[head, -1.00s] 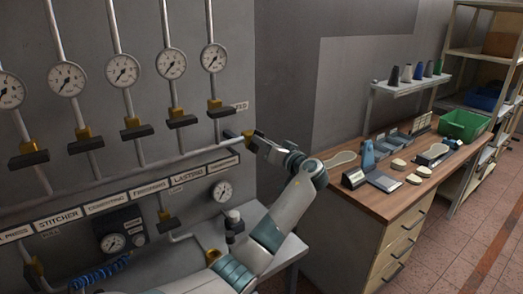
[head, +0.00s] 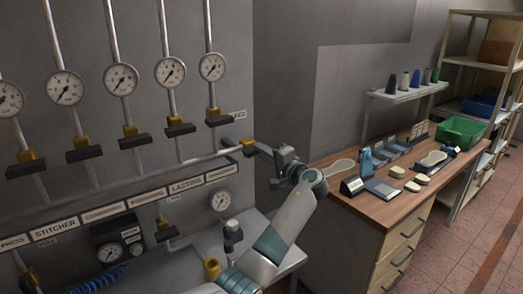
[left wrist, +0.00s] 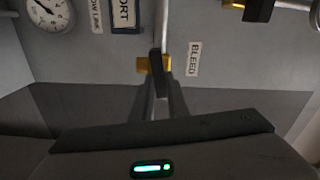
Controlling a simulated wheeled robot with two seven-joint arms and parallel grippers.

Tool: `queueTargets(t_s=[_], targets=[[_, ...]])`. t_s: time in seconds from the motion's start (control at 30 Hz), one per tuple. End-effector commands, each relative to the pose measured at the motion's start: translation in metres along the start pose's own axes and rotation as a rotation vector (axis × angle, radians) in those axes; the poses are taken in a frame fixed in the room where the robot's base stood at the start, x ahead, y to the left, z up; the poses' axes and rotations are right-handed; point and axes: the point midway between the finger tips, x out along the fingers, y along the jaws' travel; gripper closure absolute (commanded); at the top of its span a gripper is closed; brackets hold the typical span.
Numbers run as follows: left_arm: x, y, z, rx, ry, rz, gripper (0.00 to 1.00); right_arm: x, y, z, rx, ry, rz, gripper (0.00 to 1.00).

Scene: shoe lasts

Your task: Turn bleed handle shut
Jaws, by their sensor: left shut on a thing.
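The bleed valve has a brass body (head: 248,148) at the right end of the horizontal manifold pipe in the head view. In the left wrist view the brass body (left wrist: 142,65) sits below the pipe, beside the BLEED label (left wrist: 193,59). Its dark handle (left wrist: 155,72) points down the picture between my fingers, roughly in line with the pipe. My left gripper (head: 262,149) is shut on this handle; its fingers (left wrist: 160,103) also show in the left wrist view. The gripper hides part of the valve in the head view. My right gripper is not in view.
Several other valves with dark handles (head: 128,141) and gauges (head: 121,79) line the panel to the left. A small bench (head: 280,247) is below my arm. A wooden workbench (head: 375,207) with shoe parts stands at the right.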

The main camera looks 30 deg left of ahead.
Motion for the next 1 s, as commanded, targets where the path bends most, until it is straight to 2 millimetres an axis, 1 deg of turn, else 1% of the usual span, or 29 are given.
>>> queueTargets(t_s=[0.1,0.3,0.5,0.83,0.87,0.9,0.93,1.0], targets=[[-0.0005,-0.0004,-0.0008,0.077,0.001,0.001,1.0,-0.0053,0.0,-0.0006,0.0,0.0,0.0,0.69],[-0.0006,0.0011,-0.0007,0.164,0.002,0.0,1.0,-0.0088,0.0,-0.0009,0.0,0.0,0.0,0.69],[-0.0006,0.0023,-0.0006,0.197,0.002,0.0,1.0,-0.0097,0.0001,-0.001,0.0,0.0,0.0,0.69],[-0.0006,0.0027,-0.0006,0.201,0.003,0.0,1.0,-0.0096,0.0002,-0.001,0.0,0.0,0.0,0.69],[-0.0006,0.0027,-0.0006,0.201,0.003,0.0,0.84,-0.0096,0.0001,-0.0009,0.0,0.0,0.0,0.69],[-0.0006,0.0027,-0.0006,0.201,0.003,0.0,0.74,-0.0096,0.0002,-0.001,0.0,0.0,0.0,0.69],[-0.0006,0.0027,-0.0005,0.201,0.003,0.0,0.67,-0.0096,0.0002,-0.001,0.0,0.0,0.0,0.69],[-0.0005,0.0027,-0.0004,0.201,0.002,0.0,0.67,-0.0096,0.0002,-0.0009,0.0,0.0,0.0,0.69]])
